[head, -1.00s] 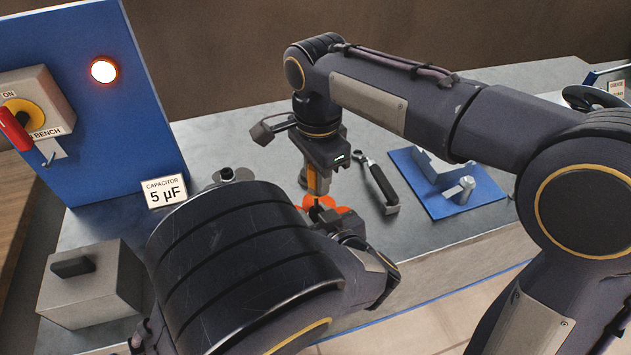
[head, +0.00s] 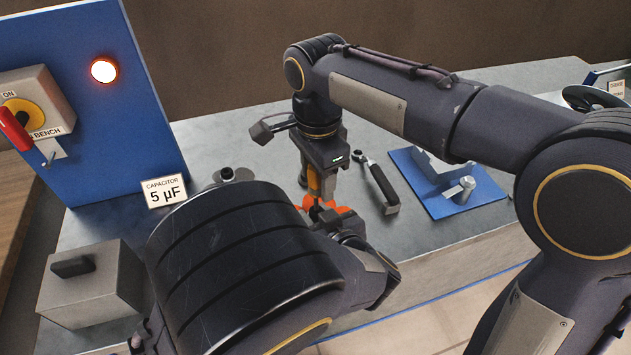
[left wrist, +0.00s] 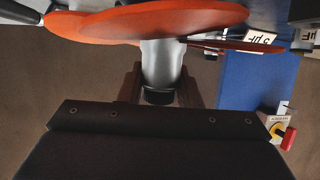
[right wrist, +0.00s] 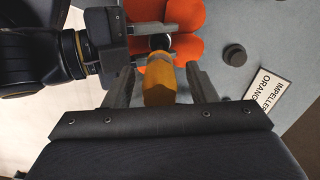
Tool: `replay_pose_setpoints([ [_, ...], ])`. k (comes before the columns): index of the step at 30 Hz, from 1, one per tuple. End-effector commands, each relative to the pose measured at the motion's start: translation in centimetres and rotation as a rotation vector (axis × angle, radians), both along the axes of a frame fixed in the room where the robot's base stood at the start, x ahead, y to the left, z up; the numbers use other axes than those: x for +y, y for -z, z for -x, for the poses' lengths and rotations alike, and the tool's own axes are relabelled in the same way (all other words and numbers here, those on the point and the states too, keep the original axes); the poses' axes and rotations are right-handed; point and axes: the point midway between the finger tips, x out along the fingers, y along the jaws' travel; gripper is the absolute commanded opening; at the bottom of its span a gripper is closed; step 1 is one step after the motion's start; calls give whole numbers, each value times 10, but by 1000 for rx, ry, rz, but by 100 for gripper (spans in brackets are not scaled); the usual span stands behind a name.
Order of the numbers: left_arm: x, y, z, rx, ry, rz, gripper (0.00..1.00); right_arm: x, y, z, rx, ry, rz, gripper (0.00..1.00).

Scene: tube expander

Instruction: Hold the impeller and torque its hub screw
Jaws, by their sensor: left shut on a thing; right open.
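The orange impeller (head: 345,210) sits low in front of my right gripper in the head view, with its orange lobes spread in the right wrist view (right wrist: 192,35). My left gripper (right wrist: 155,43) is shut on its hub; the left wrist view shows the metal hub (left wrist: 160,65) between the fingers, under the orange discs. A driver with an orange-yellow handle (right wrist: 159,82) points at the hub. My right gripper (right wrist: 162,88) is open, its fingers either side of this handle. The hub screw is hidden, so I cannot tell whether the driver touches it.
A black-handled wrench (head: 382,187) and a blue plate with a metal bracket (head: 480,198) lie to the right. A blue panel with a lit red lamp (head: 103,70), a capacitor card (head: 165,191) and a grey box (head: 88,285) stand left.

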Motion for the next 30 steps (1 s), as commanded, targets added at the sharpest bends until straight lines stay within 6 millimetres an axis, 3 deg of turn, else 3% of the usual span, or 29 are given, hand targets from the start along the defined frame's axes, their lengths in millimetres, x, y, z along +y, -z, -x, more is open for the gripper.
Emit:
replay_pose_setpoints([
  [21,0,0,0,0,0,0,0,0,-65,-1,-3,0,-2,51],
  [30,0,0,0,0,0,0,0,0,-71,0,-1,-1,-1,51],
])
